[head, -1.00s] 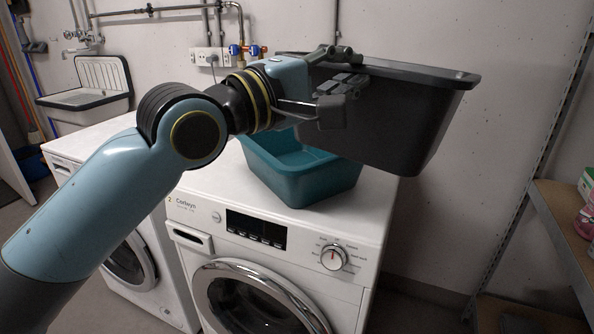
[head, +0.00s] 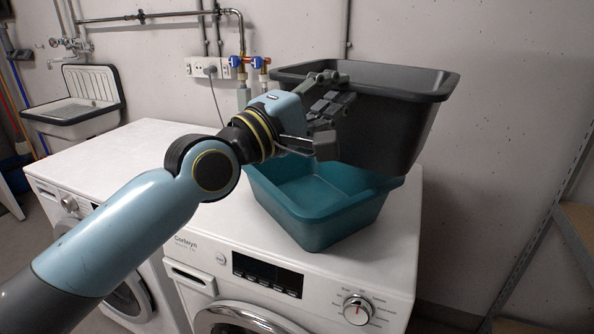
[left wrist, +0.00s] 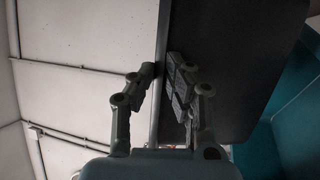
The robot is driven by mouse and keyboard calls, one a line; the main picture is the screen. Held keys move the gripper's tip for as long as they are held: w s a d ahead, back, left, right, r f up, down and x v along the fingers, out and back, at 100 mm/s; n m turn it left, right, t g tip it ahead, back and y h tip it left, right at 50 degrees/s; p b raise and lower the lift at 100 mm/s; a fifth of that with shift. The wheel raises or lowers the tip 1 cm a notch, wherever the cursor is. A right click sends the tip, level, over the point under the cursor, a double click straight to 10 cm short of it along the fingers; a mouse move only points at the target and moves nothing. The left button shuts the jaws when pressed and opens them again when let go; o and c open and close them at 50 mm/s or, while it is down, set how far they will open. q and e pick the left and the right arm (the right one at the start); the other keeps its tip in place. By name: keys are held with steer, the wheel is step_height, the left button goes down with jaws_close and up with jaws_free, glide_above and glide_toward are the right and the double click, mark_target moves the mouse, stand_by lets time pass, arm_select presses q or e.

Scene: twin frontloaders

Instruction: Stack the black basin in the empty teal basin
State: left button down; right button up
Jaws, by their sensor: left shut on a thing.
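The black basin (head: 385,130) is held upright in the air, above and partly behind the teal basin. My left gripper (head: 328,100) is shut on the left part of its rim. In the left wrist view the fingers (left wrist: 160,88) pinch the wall of the black basin (left wrist: 235,60). The teal basin (head: 320,228) stands on the right washing machine and looks empty; the black basin hides its far right part. It also shows at the right of the left wrist view (left wrist: 300,125). My right gripper is not in view.
The right washing machine (head: 385,250) has free top around the teal basin. Another washing machine (head: 100,160) stands to its left with a clear top. A wall sink (head: 85,105), pipes and a socket (head: 205,67) are behind. A shelf (head: 578,232) stands at the right.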

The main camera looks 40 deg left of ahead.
arm_select(q)
steer(key=a+f+b, duration=0.3)
steer(key=a+f, duration=0.7)
steer(key=shift+s+a, duration=0.15)
steer(key=shift+s, duration=0.3)
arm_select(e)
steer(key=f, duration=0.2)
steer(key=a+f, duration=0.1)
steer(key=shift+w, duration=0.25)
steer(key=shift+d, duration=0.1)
